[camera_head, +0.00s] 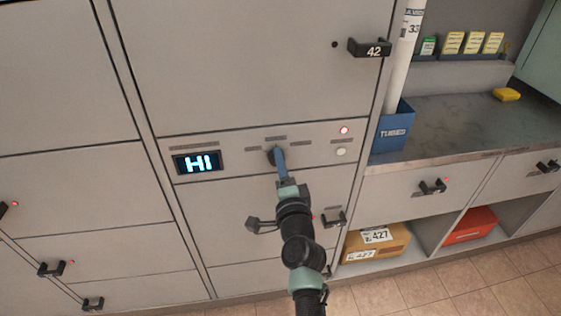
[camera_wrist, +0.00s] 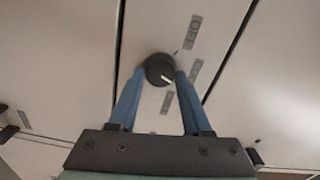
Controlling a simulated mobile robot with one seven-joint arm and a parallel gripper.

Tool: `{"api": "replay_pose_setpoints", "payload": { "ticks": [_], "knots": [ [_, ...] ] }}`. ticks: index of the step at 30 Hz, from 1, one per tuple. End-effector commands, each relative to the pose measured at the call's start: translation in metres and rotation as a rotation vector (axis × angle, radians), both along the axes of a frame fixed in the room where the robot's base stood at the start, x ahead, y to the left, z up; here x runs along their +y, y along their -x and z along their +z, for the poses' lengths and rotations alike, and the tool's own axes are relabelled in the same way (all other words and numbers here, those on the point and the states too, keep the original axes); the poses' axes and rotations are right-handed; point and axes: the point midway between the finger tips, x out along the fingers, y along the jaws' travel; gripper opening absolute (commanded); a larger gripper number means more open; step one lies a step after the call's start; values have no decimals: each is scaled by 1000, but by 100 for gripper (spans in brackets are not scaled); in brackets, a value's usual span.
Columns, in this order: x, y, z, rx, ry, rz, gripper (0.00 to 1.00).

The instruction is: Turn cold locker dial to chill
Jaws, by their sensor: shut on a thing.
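The cold locker dial (camera_wrist: 158,70) is a round dark knob with a pale pointer line on the grey locker panel. In the wrist view its pointer lies toward the lower right, and several small grey labels surround it. One label (camera_wrist: 194,30) seems to read OFF; the others are too blurred to read. My gripper (camera_wrist: 159,76) has its two blue fingers shut on the dial, one on each side. In the head view my gripper (camera_head: 275,158) reaches the panel and hides most of the dial.
Right of the dial are a lit red lamp (camera_head: 344,130) and a pale round button or lamp (camera_head: 341,152). A counter (camera_head: 455,115) with a blue tube holder (camera_head: 393,130) stands at the right.

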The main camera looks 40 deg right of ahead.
Motion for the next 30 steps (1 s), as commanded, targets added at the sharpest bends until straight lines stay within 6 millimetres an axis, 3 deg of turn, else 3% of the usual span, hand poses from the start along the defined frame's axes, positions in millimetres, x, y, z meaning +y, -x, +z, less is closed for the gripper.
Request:
{"api": "replay_pose_setpoints", "payload": {
  "ticks": [16, 30],
  "knots": [
    [0, 0, -2, -253, -414, -1, 0],
    [0, 0, -3, -355, -580, -2, 0]
  ]
}}
